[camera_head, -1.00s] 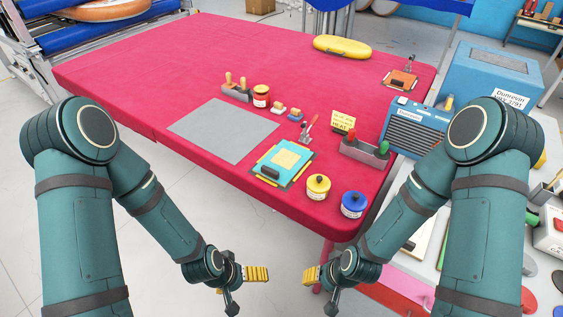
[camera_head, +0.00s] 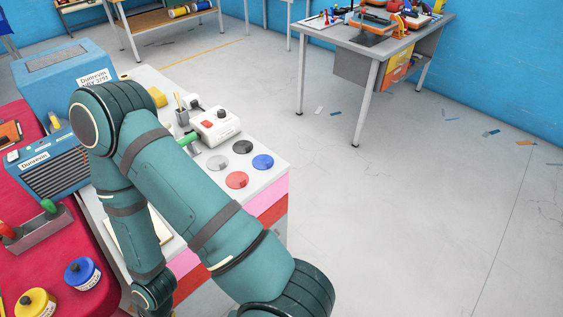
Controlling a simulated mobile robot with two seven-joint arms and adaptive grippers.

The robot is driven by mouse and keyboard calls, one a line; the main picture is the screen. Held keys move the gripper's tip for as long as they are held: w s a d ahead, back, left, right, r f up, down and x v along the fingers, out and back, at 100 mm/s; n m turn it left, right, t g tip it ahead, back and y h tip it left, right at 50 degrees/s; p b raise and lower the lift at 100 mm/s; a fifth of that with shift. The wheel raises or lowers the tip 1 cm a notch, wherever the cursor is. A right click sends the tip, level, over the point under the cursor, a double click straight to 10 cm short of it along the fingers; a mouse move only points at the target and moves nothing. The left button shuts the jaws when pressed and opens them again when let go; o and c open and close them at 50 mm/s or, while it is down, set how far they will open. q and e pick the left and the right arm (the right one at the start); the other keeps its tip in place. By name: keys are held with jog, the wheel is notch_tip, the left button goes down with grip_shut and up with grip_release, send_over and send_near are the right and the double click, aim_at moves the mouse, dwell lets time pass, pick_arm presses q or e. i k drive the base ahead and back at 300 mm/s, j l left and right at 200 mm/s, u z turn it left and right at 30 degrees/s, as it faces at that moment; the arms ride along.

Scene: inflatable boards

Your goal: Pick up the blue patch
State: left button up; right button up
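The blue patch (camera_head: 262,162) is a flat round disc lying on the light grey top of a workbench (camera_head: 262,192), near its right corner. It lies right of a grey disc (camera_head: 219,162), a black disc (camera_head: 243,147) and a red disc (camera_head: 237,180). Nothing covers it. My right arm crosses the left half of the view, left of and in front of the discs. Its wrist is at the bottom edge and its fingers are out of the picture. My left gripper is not in view.
A white device (camera_head: 214,128) with buttons stands behind the discs. A blue heater-like box (camera_head: 50,160) and blue and yellow pots stand on the red table (camera_head: 95,230) at left. The floor to the right is open, up to a grey table (camera_head: 390,50) at the back.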

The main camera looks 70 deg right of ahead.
aim_at(262, 162)
jog(key=z, duration=2.2)
